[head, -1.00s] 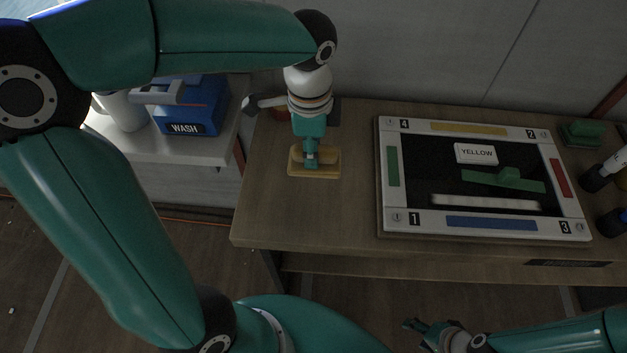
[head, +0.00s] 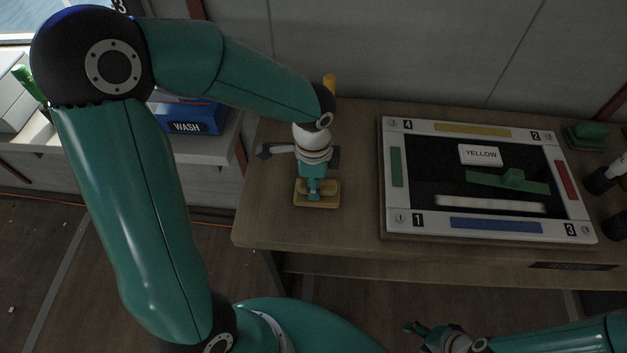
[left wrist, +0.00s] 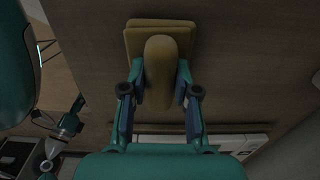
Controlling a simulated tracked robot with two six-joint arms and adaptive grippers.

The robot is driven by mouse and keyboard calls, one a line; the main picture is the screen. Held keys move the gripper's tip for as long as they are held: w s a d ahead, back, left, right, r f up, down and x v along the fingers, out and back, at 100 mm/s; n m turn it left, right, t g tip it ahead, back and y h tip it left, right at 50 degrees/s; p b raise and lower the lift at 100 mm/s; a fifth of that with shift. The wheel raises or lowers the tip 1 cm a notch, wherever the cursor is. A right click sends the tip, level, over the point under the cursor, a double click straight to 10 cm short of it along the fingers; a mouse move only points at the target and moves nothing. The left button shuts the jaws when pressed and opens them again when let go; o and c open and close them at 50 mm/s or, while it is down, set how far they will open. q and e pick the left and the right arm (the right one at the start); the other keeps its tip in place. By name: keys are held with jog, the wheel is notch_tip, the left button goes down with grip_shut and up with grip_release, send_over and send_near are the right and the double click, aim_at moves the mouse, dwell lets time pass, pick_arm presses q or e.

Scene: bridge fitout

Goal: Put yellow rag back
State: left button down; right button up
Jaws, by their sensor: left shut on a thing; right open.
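The yellow rag (head: 317,203) appears as a tan-yellow flat pad with a rounded grip on top, at the left part of the wooden table. My left gripper (head: 315,188) points down and is shut on its grip. In the left wrist view the two fingers (left wrist: 160,95) flank the rounded grip, and the flat pad of the rag (left wrist: 160,24) shows beyond it. I cannot tell whether the pad touches the tabletop. My right gripper (head: 428,331) is open and empty, low in front of the table.
A framed board (head: 400,222) with coloured strips and a "YELLOW" card (head: 481,154) lies right of the rag. A green pad (head: 586,135) and dark bottles stand at the far right. A blue WASH box (head: 190,118) sits on the left bench. Bare tabletop (head: 280,228) surrounds the rag.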

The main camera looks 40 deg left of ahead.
pick_arm(q)
jog(key=shift+f, duration=0.15)
jog(key=c, duration=0.9)
grip_release()
jog(key=shift+o, duration=0.2)
jog(key=shift+r, duration=0.2)
jog(key=shift+r, duration=0.25)
notch_tip(320, 180, up, 12)
jog(key=p, duration=0.1)
jog(key=shift+f, duration=0.25)
jog(key=shift+s+a, duration=0.1)
